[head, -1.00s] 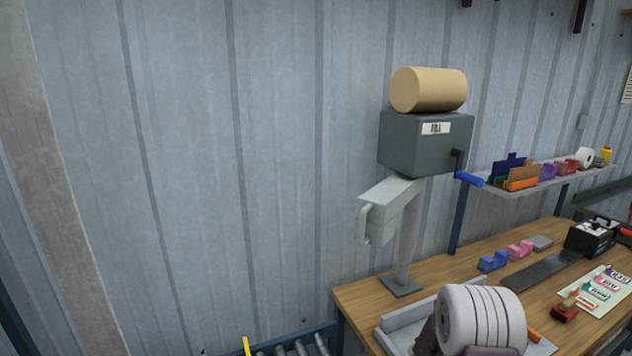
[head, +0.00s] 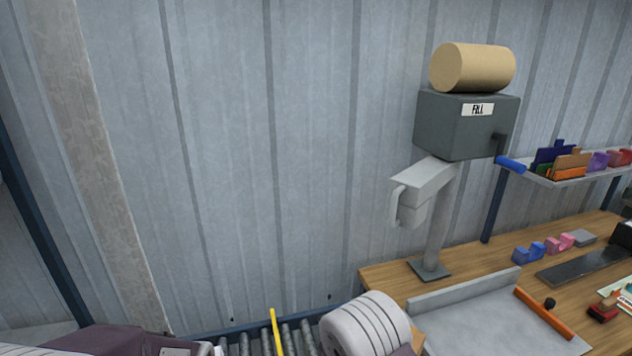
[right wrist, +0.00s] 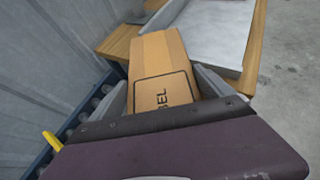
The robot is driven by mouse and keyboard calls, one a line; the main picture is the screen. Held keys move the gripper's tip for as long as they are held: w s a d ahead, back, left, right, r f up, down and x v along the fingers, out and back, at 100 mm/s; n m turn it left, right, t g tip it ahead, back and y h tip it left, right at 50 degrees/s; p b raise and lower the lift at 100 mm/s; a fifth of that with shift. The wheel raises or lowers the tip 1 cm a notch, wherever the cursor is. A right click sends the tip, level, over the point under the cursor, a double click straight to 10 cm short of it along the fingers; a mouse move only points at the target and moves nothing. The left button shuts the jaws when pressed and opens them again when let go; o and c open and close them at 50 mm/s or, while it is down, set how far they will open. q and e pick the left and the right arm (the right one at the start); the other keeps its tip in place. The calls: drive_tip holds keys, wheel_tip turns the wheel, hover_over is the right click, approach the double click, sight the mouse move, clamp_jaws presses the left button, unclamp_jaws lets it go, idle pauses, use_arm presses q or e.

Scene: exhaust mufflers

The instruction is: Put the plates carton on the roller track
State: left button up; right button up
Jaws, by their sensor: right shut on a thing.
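In the right wrist view, a brown carton (right wrist: 162,68) with a black-outlined panel, its printed word partly hidden, sits between the fingers of my right gripper (right wrist: 168,92). The gripper is shut on it; I cannot tell whether it is the plates carton. The roller track (head: 296,337), with grey rollers in a blue frame, is at the bottom of the head view. It shows at lower left in the wrist view (right wrist: 84,122). My right arm hides part of the track. My left gripper's dark purple body (head: 125,340) shows at lower left; its fingertips are hidden.
A yellow bar (head: 276,332) stands up at the track. Right of it is a wooden bench (head: 385,277) with a grey tray (head: 470,318), an orange bar and a FILL dispenser (head: 465,125) on a post. The corrugated wall is behind.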

drive_tip(key=s, duration=0.1)
drive_tip(key=s+a, duration=0.2)
drive_tip(key=shift+s+a+f, duration=0.1)
drive_tip(key=shift+s+f, duration=0.15)
drive_tip(key=shift+s, duration=0.1)
drive_tip(key=s+d+m+h, duration=0.1)
drive_tip(key=s+d+m+g, duration=0.1)
drive_tip(key=s, duration=0.1)
drive_tip(key=shift+s+d+r+h, duration=0.15)
drive_tip(key=shift+d+r+h, duration=0.25)
drive_tip(key=shift+d+r+m+g, duration=0.1)
drive_tip(key=shift+d+m+g, duration=0.1)
drive_tip(key=shift+m+g, duration=0.15)
